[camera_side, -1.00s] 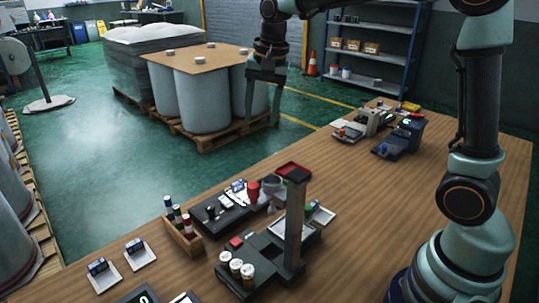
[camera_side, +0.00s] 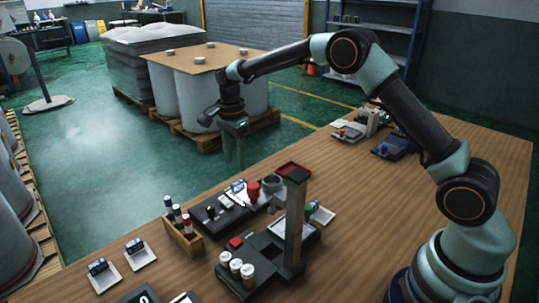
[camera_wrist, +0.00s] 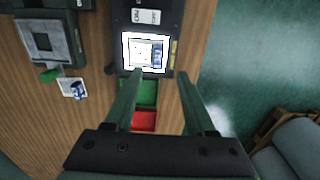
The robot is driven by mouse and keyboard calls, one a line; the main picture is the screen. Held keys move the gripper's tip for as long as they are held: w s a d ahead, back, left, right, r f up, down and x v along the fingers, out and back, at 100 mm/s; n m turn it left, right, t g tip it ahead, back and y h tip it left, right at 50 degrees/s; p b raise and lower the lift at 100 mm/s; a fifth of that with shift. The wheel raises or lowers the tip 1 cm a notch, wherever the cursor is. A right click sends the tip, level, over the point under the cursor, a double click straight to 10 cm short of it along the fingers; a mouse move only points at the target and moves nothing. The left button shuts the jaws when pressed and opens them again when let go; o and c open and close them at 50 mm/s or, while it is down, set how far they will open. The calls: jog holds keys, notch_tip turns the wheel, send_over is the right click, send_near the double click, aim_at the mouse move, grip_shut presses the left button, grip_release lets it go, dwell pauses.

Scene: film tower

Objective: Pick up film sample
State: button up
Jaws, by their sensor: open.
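Several small blue-and-white pieces that look like film samples lie on the bench. In the side view, one piece (camera_side: 97,266) and another (camera_side: 134,245) lie on white trays at the front left. One more piece (camera_side: 237,187) lies by a black instrument. In the wrist view, a blue-printed piece (camera_wrist: 77,89) lies on a small white tray at left. A bright white-framed square (camera_wrist: 145,52) sits on a dark device just beyond my fingertips. My gripper (camera_wrist: 160,74) is open and empty. In the side view, my gripper (camera_side: 234,155) hangs pointing down, apart from the bench things.
A dark post (camera_side: 295,225) stands upright on a black base. White-capped jars (camera_side: 235,267) and a wooden rack of small bottles (camera_side: 182,235) stand nearby. In the wrist view, green (camera_wrist: 145,93) and red (camera_wrist: 144,121) pads lie between my fingers. The right-hand bench is largely clear.

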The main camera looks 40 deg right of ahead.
aim_at(237, 182)
jog(key=shift+s+f, duration=0.15)
jog(key=shift+f, duration=3.4)
grip_shut()
